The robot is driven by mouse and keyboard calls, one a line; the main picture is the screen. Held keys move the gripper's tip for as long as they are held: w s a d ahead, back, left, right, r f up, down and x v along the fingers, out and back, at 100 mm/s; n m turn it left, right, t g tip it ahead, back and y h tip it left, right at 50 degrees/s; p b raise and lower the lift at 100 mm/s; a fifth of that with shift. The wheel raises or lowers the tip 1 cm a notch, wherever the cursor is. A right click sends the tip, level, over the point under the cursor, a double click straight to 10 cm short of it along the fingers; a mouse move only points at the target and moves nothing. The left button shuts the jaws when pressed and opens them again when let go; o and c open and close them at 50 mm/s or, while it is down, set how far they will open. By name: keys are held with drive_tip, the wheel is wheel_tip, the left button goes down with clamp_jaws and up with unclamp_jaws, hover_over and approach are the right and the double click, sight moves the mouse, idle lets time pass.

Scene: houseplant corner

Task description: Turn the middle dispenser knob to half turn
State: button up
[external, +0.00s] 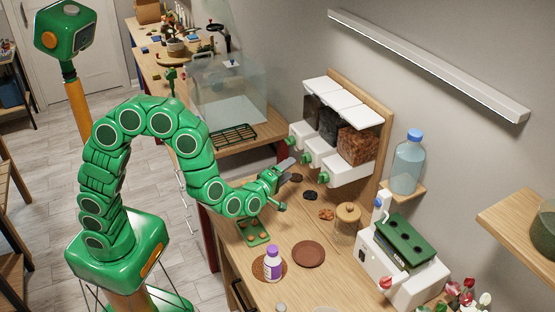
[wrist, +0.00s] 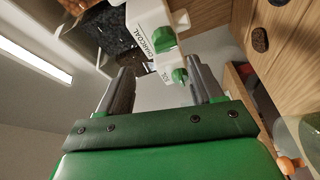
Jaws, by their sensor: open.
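Three dispensers with white lids hang in a row on a wooden back panel. The middle dispenser (external: 328,126) holds black charcoal; its front reads CHARCOAL in the wrist view (wrist: 139,38). Its green knob (external: 307,157) shows in the wrist view (wrist: 163,40) above the gap between my fingers. I cannot tell its exact turn angle. My gripper (external: 289,171) is open and empty, just in front of and below the dispensers. In the wrist view its two grey fingers (wrist: 160,76) stand apart, and a neighbouring dispenser's green knob (wrist: 180,75) appears near the right finger, farther off.
The right dispenser (external: 357,146) holds brown chips. Below are a cork-lidded jar (external: 346,224), a brown saucer (external: 309,254) and a purple-capped bottle (external: 272,263). A white machine (external: 385,268) stands right, a glass tank (external: 228,92) left. A blue-capped bottle (external: 408,165) sits on a small shelf.

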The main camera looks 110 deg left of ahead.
wheel_tip(320, 180, up, 12)
drive_tip(key=w+d+r+m+t+h, duration=0.1)
drive_tip(key=w+d+m+t+h, duration=0.2)
drive_tip(key=w+m, duration=0.5)
drive_tip(key=w+d+r+m+t+h, duration=0.2)
drive_tip(key=w+d+m+t+h, duration=0.1)
drive_tip(key=w+d+m+h, duration=0.3)
drive_tip(key=w+d+m, duration=0.1)
drive_tip(key=w+m, duration=0.1)
drive_tip(key=w, duration=0.1)
drive_tip(key=shift+d+r+h, duration=0.15)
drive_tip(key=shift+r+h, duration=0.15)
idle(0.4)
drive_tip(key=shift+s, duration=0.1)
drive_tip(key=s+d+f+m+g+h, duration=0.4)
drive_tip(key=s+d+f, duration=0.2)
drive_tip(key=s+d, duration=0.55)
drive_tip(key=s+d+f+m+g+h, duration=0.1)
drive_tip(key=s+d+f+m+g, duration=0.1)
drive_tip(key=s, duration=1.1)
drive_tip(key=s+d+f+m+g+h, duration=0.1)
drive_tip(key=s+d+m+g, duration=0.3)
drive_tip(key=s, duration=1)
drive_tip(key=s+d+f+m+g+h, duration=0.1)
drive_tip(key=s+d+f+m+g, duration=0.2)
drive_tip(key=s+d, duration=0.4)
drive_tip(key=s+g, duration=0.1)
drive_tip(key=s, duration=0.5)
drive_tip(key=shift+s+f+g, duration=0.2)
drive_tip(key=shift+f+g, duration=0.2)
